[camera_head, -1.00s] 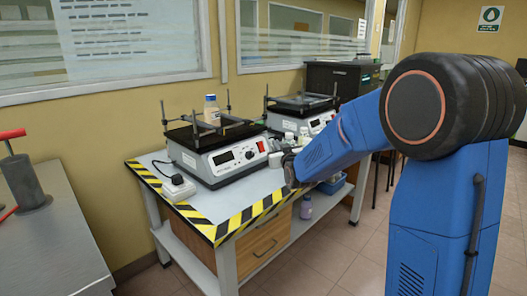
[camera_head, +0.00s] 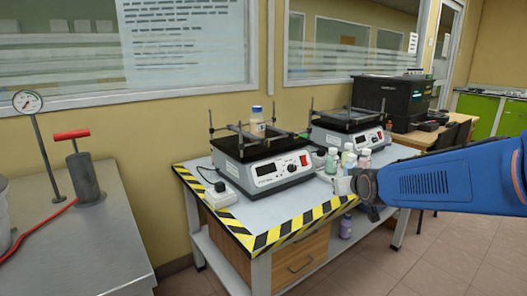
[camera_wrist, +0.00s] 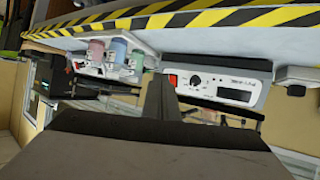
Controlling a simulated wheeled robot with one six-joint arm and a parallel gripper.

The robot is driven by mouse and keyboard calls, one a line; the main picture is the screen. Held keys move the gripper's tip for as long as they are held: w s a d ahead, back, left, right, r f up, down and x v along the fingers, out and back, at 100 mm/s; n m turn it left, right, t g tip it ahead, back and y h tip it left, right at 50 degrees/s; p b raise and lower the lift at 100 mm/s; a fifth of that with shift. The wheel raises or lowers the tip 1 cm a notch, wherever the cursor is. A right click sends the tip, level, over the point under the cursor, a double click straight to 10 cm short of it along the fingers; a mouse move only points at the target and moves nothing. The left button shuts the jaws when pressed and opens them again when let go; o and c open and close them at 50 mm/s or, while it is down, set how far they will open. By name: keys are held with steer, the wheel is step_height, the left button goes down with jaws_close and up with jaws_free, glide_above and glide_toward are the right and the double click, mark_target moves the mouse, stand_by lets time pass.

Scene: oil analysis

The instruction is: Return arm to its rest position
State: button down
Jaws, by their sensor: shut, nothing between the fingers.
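My blue arm (camera_head: 450,184) reaches in from the right edge of the head view. My gripper (camera_head: 371,210) is at its end, in front of the right part of the workbench (camera_head: 235,212), and is partly hidden by the wrist. In the wrist view, which looks upside down, my gripper (camera_wrist: 160,97) shows as a dark narrow shape. It is shut with nothing in it. I cannot tell its exact gap to the bench edge.
A grey table (camera_head: 75,240) with a red-handled pump (camera_head: 85,172) is at left. Open floor lies at lower right.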

steer(key=s+d+f+g, duration=0.1)
steer(key=s+f+g, duration=0.1)
steer(key=s, duration=1)
steer(key=s+d+f+m+g, duration=0.1)
steer(key=s+f+g, duration=0.2)
steer(key=s, duration=1)
steer(key=s+d+f+g, duration=0.1)
steer(key=s+f+g, duration=0.2)
steer(key=s, duration=0.9)
steer(key=shift+s+d+f+h, duration=0.2)
steer(key=shift+d+f+h, duration=0.1)
steer(key=shift+f, duration=0.15)
